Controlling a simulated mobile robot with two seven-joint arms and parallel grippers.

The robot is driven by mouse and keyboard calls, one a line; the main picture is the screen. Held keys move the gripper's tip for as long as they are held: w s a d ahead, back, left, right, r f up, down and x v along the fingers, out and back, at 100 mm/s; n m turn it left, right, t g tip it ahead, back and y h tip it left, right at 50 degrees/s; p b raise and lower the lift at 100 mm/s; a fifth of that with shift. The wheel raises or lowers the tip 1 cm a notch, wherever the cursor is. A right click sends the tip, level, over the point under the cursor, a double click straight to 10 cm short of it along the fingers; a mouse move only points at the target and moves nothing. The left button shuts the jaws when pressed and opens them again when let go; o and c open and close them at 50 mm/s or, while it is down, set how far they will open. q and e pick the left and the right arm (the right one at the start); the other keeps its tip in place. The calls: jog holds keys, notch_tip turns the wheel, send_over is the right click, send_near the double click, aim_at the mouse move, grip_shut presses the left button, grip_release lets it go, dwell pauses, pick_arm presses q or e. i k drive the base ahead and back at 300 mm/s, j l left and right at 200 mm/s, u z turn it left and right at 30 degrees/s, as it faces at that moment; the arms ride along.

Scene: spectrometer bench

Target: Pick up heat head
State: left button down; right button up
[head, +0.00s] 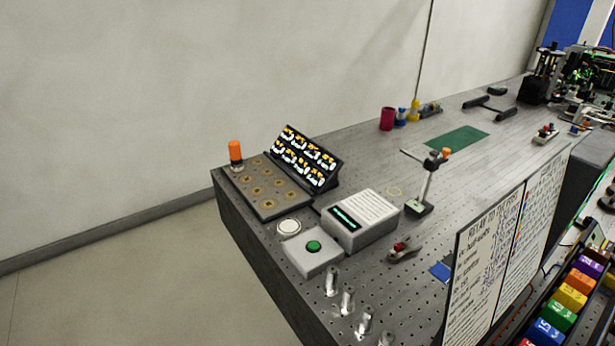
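No part is plainly marked as the heat head, and I cannot tell for certain which one it is. An orange-capped cylinder (236,152) stands upright at the back left corner of a plate with several round brass-coloured spots (268,206). A small stand (422,195) with a tilted post carries a dark clamp and an orange knob (446,152) near the middle of the bench. Neither of my grippers is in view.
The perforated metal bench (375,155) holds a tilted display (307,160), a white-topped box (360,219), a green-button box (313,246) and several clear vials (347,300). A written board (505,250) stands at the front right. A green mat (458,138) lies farther back.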

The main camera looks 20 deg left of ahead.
aim_at(237, 165)
jog(key=i+j+z, duration=0.15)
jog(key=j+z, duration=0.6)
jog(key=j, duration=0.3)
jog(key=i+j+z, duration=0.1)
jog(key=j+z, duration=0.3)
jog(key=j, duration=0.15)
